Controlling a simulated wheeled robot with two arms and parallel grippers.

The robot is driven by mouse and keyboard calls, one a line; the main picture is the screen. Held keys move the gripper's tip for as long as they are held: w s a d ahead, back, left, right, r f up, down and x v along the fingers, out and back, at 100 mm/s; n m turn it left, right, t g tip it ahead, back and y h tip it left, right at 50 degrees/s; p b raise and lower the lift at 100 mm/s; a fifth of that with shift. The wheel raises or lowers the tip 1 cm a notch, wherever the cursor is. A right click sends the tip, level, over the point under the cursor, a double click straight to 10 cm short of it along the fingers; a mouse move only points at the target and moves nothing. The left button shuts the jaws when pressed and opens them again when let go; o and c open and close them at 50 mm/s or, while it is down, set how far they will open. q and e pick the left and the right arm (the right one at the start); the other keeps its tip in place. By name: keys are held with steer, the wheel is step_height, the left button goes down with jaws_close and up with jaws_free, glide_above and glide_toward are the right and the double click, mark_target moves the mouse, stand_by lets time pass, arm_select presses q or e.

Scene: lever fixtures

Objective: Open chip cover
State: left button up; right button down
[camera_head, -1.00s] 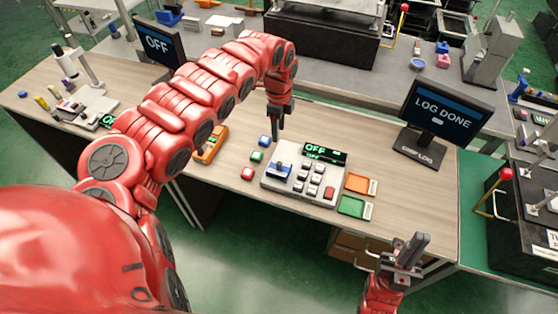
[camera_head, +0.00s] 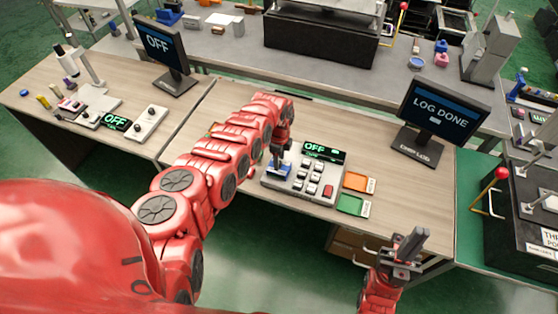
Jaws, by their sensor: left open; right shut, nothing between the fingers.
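A light grey keypad panel (camera_head: 297,192) with a dark OFF display (camera_head: 324,151) stands on the wooden desk. A blue piece (camera_head: 281,172) sits at its left end. I cannot tell for certain which part is the chip cover. My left gripper (camera_head: 279,160) points down at the panel's left end, just over or beside the blue piece. Contact cannot be made out. It is open, and its fingertips are small and partly merged with the panel. My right gripper (camera_head: 412,243) is shut and empty, pointing up in front of the desk's front edge.
An orange tray (camera_head: 356,182) and a green tray (camera_head: 351,204) lie right of the panel. A LOG DONE monitor (camera_head: 440,112) stands behind on the right, an OFF monitor (camera_head: 165,52) on the left. A red-knobbed lever (camera_head: 501,174) is far right.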

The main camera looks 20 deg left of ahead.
arm_select(q)
steer(key=shift+f, duration=0.35)
jaws_close()
stand_by(1.3)
